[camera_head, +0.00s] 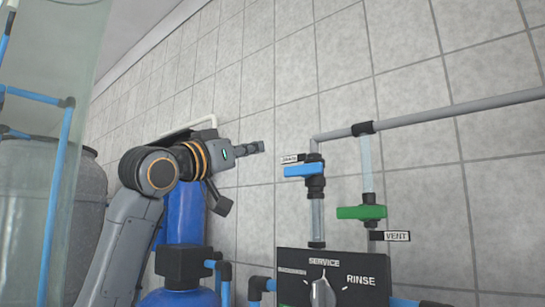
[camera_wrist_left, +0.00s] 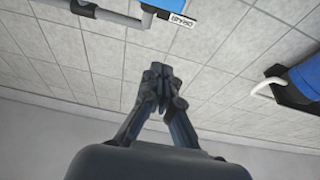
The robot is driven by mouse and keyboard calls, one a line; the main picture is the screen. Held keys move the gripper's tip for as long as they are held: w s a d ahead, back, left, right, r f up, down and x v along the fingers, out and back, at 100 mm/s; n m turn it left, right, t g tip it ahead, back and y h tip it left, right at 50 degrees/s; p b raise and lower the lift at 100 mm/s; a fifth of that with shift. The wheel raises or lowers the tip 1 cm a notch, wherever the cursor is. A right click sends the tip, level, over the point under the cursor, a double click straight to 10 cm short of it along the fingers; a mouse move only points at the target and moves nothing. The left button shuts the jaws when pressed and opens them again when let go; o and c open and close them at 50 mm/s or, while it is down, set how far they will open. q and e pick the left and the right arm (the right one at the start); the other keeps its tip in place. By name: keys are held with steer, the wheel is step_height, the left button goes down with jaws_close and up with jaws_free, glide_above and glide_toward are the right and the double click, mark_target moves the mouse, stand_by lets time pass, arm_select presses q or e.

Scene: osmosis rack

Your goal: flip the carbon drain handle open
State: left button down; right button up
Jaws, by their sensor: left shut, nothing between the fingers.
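The blue drain handle (camera_head: 305,170) lies crosswise on a dark valve body (camera_head: 315,187) in a vertical pipe, beside a small tag that reads DRAIN (camera_head: 292,158). My left gripper (camera_head: 258,147) is shut and empty, left of the handle and slightly above it, with a gap between them. In the left wrist view the shut fingers (camera_wrist_left: 157,74) meet at the middle. The blue handle (camera_wrist_left: 165,9) and its tag (camera_wrist_left: 182,20) show at the top edge there, partly cut off and apart from the fingers. My right gripper is not in view.
A green handle (camera_head: 362,212) with a VENT tag (camera_head: 397,236) is on the pipe to the right. A black panel (camera_head: 290,264) with a SERVICE/RINSE knob (camera_head: 322,292) is below. A grey pipe (camera_head: 450,114) runs along the tiled wall. A blue tank (camera_head: 185,215) stands behind my left arm.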

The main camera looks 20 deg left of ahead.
arm_select(q)
step_height(320, 180, up, 4)
steer(key=p, duration=0.7)
glide_above(303, 170)
steer(key=a, duration=0.5)
steer(key=f, duration=0.5)
steer(key=shift+s+d, duration=0.1)
steer(key=shift+s, duration=0.2)
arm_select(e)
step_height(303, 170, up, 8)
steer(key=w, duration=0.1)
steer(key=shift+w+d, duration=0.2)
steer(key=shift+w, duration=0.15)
arm_select(q)
steer(key=shift+d+f, duration=0.1)
steer(key=shift+d, duration=0.05)
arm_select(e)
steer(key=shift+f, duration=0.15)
